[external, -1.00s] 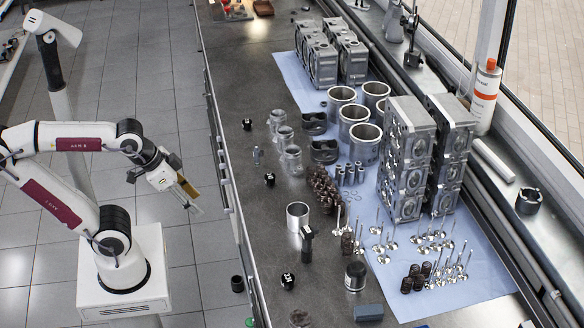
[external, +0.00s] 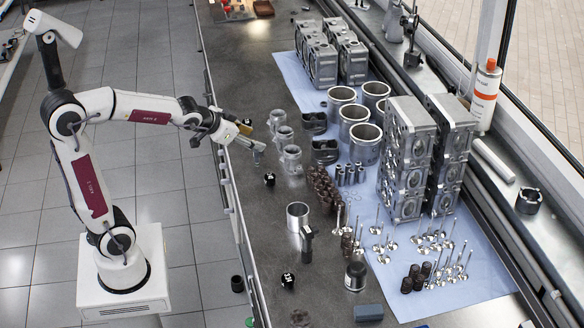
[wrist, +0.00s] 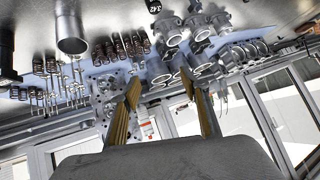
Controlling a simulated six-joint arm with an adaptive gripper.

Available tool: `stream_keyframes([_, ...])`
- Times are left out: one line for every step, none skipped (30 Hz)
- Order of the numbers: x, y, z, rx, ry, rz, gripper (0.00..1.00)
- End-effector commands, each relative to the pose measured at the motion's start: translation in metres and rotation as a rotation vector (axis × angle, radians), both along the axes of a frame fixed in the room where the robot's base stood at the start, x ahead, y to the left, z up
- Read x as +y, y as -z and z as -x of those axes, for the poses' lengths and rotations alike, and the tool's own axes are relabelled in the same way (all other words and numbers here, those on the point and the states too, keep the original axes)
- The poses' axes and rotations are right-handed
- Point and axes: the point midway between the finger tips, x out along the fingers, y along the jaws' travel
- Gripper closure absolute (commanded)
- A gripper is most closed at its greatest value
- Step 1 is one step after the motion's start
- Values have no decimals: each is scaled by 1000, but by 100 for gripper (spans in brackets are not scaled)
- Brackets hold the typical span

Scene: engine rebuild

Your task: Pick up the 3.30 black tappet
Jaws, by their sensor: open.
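Small black tappets with white markings stand on the dark bench top in the external view. One tappet (external: 269,179) is near the middle and another (external: 288,281) is near the front. A small dark thing (external: 247,122) beside my wrist may be a third tappet, partly covered. In the wrist view one black tappet (wrist: 153,6) at the top edge reads 342. I cannot read a 3.30 marking on any of them. My gripper (external: 267,139) is open and empty over the bench's left edge, above and behind the middle tappet. Its two fingers (wrist: 160,88) are apart in the wrist view.
Clear-grey pistons or housings (external: 291,158) stand close to the right of my gripper. A metal sleeve (external: 298,215), springs (external: 325,185), valves and stacked engine blocks (external: 407,155) lie farther right.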

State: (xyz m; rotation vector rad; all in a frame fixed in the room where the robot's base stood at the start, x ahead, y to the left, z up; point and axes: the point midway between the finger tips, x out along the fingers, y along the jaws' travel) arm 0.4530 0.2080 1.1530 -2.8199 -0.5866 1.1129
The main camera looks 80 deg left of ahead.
Motion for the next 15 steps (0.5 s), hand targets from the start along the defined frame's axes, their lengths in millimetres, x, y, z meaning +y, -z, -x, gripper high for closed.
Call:
stream_keyframes([14,2,-7,-8,-11,-8,54])
stream_keyframes([21,3,-11,-16,-15,-14,54])
stream_keyframes([30,4,-16,-27,-22,-21,54])
stream_keyframes([37,5,-20,-34,-24,-27,54])
stream_keyframes([45,5,-24,-42,-28,-33,54])
stream_keyframes([54,6,-29,-53,-32,-40,54])
stream_keyframes([61,8,-33,-59,-34,-45,54])
stream_keyframes([69,9,-36,-68,-37,-52,54])
stream_keyframes([78,10,-41,-77,-40,-57,54])
stream_keyframes([86,12,-43,-85,-44,-62,54])
stream_keyframes([93,13,-46,-93,-45,-67,54])
stream_keyframes([102,16,-50,-103,-47,-72,54])
stream_keyframes([110,17,-53,-110,-49,-77,54])
stream_keyframes([117,19,-55,-117,-50,-81,54])
stream_keyframes([126,22,-58,-128,-52,-86,54])
